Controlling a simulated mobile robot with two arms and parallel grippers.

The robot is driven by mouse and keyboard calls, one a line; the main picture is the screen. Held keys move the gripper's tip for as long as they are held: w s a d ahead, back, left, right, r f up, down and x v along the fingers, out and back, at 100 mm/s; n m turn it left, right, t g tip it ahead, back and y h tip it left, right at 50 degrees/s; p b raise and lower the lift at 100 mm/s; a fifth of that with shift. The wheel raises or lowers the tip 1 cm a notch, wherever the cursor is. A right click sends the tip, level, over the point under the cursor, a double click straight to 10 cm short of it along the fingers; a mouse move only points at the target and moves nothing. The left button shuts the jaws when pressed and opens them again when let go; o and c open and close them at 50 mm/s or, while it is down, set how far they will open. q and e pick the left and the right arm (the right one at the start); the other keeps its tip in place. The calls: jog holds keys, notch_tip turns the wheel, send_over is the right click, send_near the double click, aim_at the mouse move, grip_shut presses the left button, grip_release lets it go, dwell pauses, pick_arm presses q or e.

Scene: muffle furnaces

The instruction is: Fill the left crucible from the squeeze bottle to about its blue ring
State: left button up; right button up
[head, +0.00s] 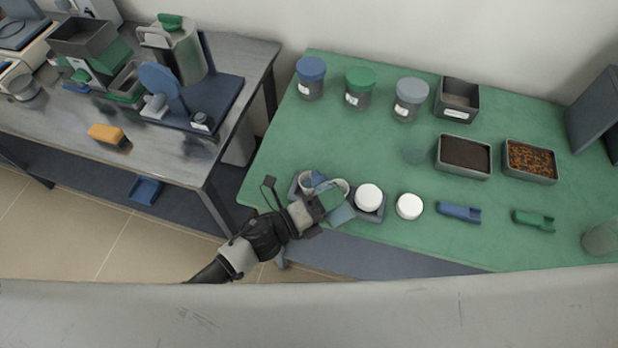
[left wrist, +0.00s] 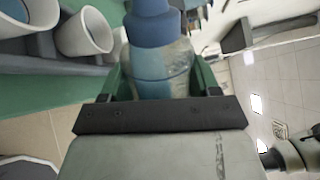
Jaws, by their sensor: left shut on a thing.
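My left gripper (head: 328,202) is shut on the squeeze bottle (head: 342,213), at the front left of the green table. The bottle is clear with bluish contents and a blue cap; it also shows between the fingers in the left wrist view (left wrist: 160,65). It looks tilted, its blue top close over the crucibles. The left crucible (head: 305,184) and the right crucible (head: 342,186) are white cups in a grey holder (head: 372,212), partly hidden by bottle and gripper. Both cups show in the left wrist view (left wrist: 84,34).
Blue (head: 459,212) and green (head: 534,221) scoops lie further right. Lidded jars (head: 360,87) and trays (head: 463,157) stand behind. The table's middle is mostly clear.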

aim_at(316, 188)
dwell(0.5)
pick_arm(q)
jog(key=shift+w+r+m, duration=0.15)
jog(key=shift+r+m, duration=0.2)
jog(key=shift+m, duration=0.35)
jog(key=shift+w+a+r+m+b, duration=0.15)
jog(key=shift+m+b, duration=0.2)
jog(key=shift+m, duration=0.25)
jog(key=shift+w+a+r+m+b, duration=0.15)
jog(key=shift+m+b, duration=0.2)
jog(key=shift+m, duration=0.25)
jog(key=shift+w+r+m, duration=0.25)
jog(key=shift+r+m, duration=0.05)
jog(key=shift+m, duration=0.6)
jog(key=shift+w+a+m+b, duration=0.3)
jog(key=shift+w+m+b, duration=0.15)
jog(key=shift+m+b, duration=0.55)
jog(key=shift+w+a+r+m, duration=0.15)
jog(key=shift+w+m, duration=0.3)
jog(key=shift+m, duration=0.45)
